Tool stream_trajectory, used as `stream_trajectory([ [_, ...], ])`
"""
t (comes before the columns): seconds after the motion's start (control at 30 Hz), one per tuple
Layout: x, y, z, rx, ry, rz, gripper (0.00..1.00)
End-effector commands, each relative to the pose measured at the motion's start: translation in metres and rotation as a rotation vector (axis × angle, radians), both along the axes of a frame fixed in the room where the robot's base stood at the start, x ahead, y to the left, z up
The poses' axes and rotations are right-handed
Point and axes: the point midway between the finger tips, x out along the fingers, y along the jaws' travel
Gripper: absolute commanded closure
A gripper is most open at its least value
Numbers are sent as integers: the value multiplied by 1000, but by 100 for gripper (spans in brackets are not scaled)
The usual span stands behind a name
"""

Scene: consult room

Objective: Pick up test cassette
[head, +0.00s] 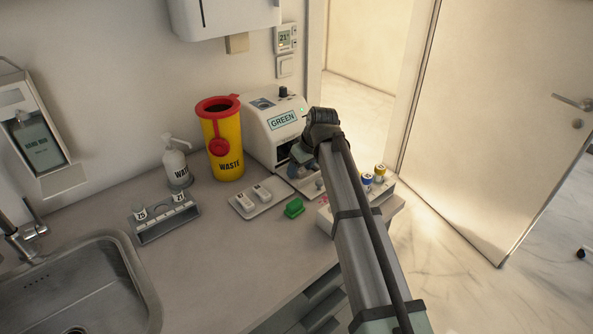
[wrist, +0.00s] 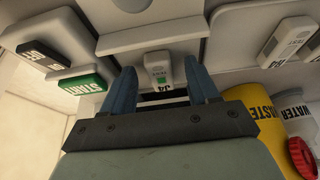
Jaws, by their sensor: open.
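My gripper (wrist: 161,67) is open in the wrist view, with its two blue fingers on either side of a small white test cassette (wrist: 158,68). The cassette has a green patch and a dark marking at its near end. A gap shows between it and each finger. In the head view my arm hides this cassette, and only part of my gripper (head: 299,154) shows in front of the white analyser (head: 271,118). Two more white cassettes (head: 245,201) (head: 262,192) lie on a tray (head: 266,208) to the left.
A yellow waste bin (head: 225,150) with a red rim and a white bottle (head: 176,164) stand left of the analyser. A green block (head: 294,208) lies on the counter. Capped vials (head: 367,181) stand right of my arm. The wrist view shows a green START label (wrist: 82,83) at left.

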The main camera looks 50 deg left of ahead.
Motion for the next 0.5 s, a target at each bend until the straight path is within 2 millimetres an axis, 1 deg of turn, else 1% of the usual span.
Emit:
stream_trajectory([
  [0.2,0,1,-2,0,0,0,40],
  [0.27,0,1,-1,0,0,0,45],
  [0.5,0,0,-1,0,0,0,68],
])
